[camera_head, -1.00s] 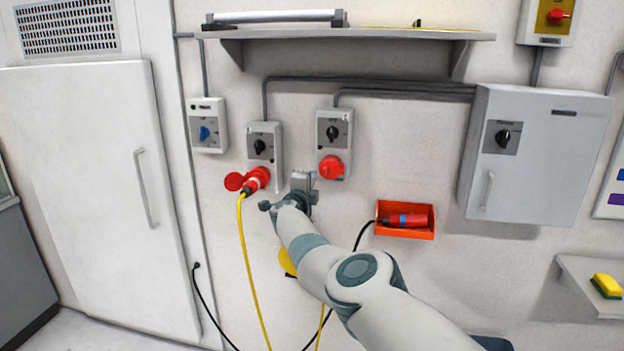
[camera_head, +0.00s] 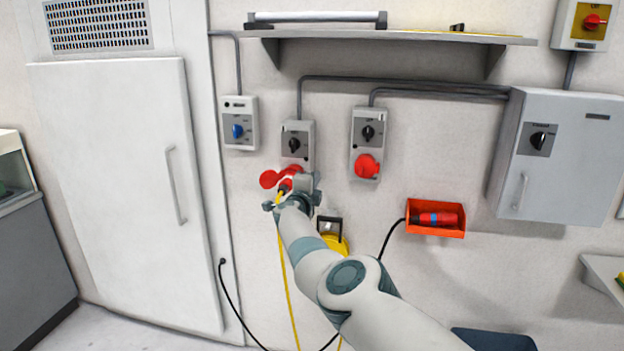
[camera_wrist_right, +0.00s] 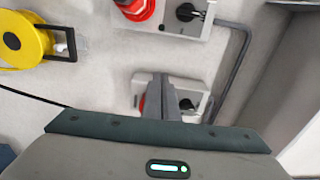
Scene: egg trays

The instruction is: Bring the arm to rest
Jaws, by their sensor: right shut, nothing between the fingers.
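My right arm reaches up from the bottom right in the head view, and its gripper (camera_head: 311,181) is in front of the wall beneath the grey switch boxes. In the wrist view the two fingers (camera_wrist_right: 161,90) are together with nothing between them, overlapping a switch box behind. In the head view the gripper partly covers a red plug (camera_head: 286,186) with a yellow cable, at the left switched socket (camera_head: 295,140). I cannot tell whether they touch. My left gripper is not in view.
A second switched socket (camera_head: 365,140) with a red cover is to the right. An orange bin (camera_head: 436,232) holds a red-blue connector (camera_head: 437,218). A yellow reel (camera_head: 337,243) hangs behind my arm. A shelf (camera_head: 380,39) is above, a grey cabinet (camera_head: 561,150) at the right.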

